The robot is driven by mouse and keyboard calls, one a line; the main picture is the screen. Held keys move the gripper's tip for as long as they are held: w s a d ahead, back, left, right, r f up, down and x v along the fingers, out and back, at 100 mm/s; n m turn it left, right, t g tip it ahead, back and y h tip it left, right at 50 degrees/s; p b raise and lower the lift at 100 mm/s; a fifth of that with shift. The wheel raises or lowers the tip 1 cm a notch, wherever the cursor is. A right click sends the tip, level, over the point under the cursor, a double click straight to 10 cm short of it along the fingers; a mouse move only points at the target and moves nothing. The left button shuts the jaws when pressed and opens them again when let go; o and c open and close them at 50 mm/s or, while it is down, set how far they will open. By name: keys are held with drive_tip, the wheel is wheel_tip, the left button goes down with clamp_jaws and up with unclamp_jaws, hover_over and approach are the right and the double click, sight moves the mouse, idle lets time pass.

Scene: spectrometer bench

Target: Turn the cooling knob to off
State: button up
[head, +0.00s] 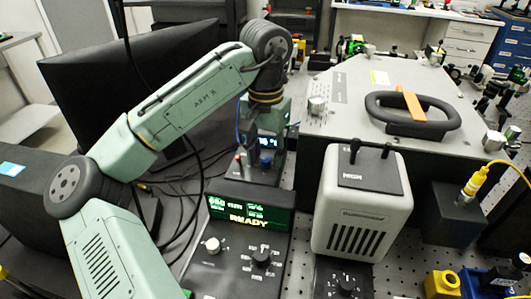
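My gripper (263,135) hangs from the pale green arm at the upper middle of the head view. Its fingers are small and dark against the equipment behind, so I cannot tell whether they are open or shut. A black control panel with a green READY screen (250,213) carries a white knob (212,245) and a black knob (262,257). Another black knob (346,283) sits on a dark box below the white vented unit (360,215). The labels are too small to tell which knob is for cooling.
A large grey box (350,90) with a black ring handle (413,115) fills the back right. A dark monitor (95,85) stands at the left. A yellow cable connector (476,182) rises from a black block at the right. Loose cables lie behind the control panel.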

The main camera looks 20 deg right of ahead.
sight(265, 160)
wheel_tip(265, 160, up, 12)
idle(0.6)
idle(0.4)
